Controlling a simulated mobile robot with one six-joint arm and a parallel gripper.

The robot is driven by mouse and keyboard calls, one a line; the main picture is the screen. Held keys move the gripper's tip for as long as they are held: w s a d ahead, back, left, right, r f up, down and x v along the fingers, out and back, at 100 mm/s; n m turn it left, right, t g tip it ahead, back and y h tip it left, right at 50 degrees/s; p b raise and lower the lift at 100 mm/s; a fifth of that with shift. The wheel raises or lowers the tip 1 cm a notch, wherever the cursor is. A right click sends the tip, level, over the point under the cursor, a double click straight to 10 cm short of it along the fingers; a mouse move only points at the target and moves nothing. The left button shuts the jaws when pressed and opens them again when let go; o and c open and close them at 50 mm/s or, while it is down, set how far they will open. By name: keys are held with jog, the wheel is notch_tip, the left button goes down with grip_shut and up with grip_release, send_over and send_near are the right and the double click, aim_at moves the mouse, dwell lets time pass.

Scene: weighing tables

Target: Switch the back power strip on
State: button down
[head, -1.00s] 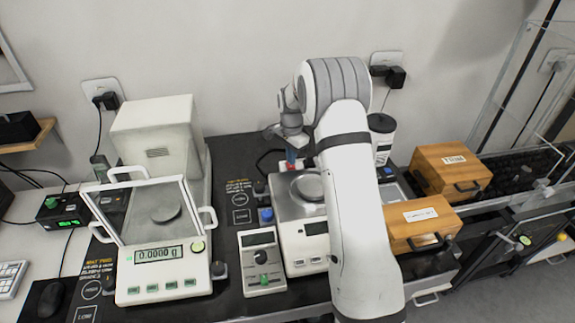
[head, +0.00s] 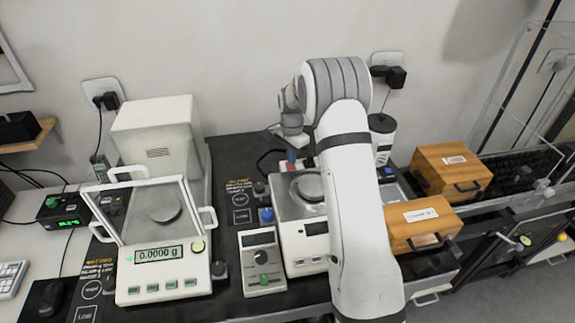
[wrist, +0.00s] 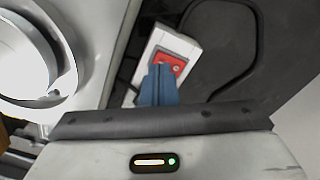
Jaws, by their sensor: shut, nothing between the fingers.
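The back power strip (wrist: 188,46) is a white block with a red rocker switch (wrist: 176,62), seen in the wrist view behind the balance. My gripper (wrist: 159,72) is shut, with its blue fingers together and empty. The fingertips overlap the near left edge of the switch in the picture; whether they touch it I cannot tell. In the head view my gripper (head: 291,158) points down behind the middle balance, and the strip is mostly hidden there. Whether the switch is on or off is not clear.
The middle balance (head: 291,213) with a round steel pan stands just in front of my gripper. A black cable (wrist: 252,50) loops beside the strip. A glass-shielded balance (head: 150,277) reading 0.0000 g stands left. Wooden boxes (head: 420,228) and a white bottle (head: 381,152) are right.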

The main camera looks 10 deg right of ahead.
aim_at(291, 167)
jog(key=shift+f+b, duration=0.65)
jog(key=shift+f, duration=0.3)
dwell(0.9)
jog(key=shift+r+p, duration=1.95)
jog(key=shift+r, duration=1.5)
